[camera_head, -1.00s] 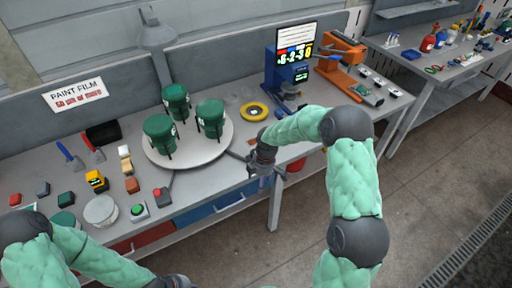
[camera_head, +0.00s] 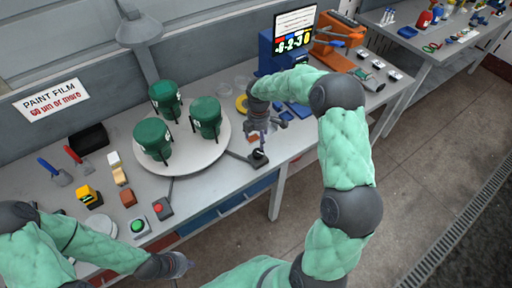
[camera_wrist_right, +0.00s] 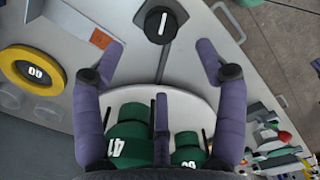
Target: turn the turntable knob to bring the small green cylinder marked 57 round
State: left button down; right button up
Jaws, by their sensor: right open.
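The round pale turntable (camera_head: 218,153) carries three green cylinders, at the back (camera_head: 165,98), front left (camera_head: 153,140) and right (camera_head: 206,116). Their numbers are too small to read in the head view. The right wrist view shows a green cylinder marked 41 (camera_wrist_right: 130,145) and another green one (camera_wrist_right: 187,157) with an unclear mark. The black knob (camera_head: 259,157) is at the table's front edge, right of the turntable; it also shows in the right wrist view (camera_wrist_right: 160,24). My right gripper (camera_wrist_right: 161,52) is open and empty, just above the knob. My left gripper (camera_head: 180,264) hangs before the table, its fingers unclear.
A yellow ring (camera_wrist_right: 14,68) lies on the table near the knob. A green button (camera_head: 138,227) and a red button (camera_head: 159,209) stand front left of the turntable. A blue display machine (camera_head: 267,55) and an orange machine (camera_head: 335,38) stand at the back right.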

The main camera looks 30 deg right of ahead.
aim_at(258, 152)
notch_tip(258, 152, down, 9)
jog(key=shift+f+b, duration=0.15)
jog(key=shift+b, duration=0.2)
jog(key=c, duration=1.2)
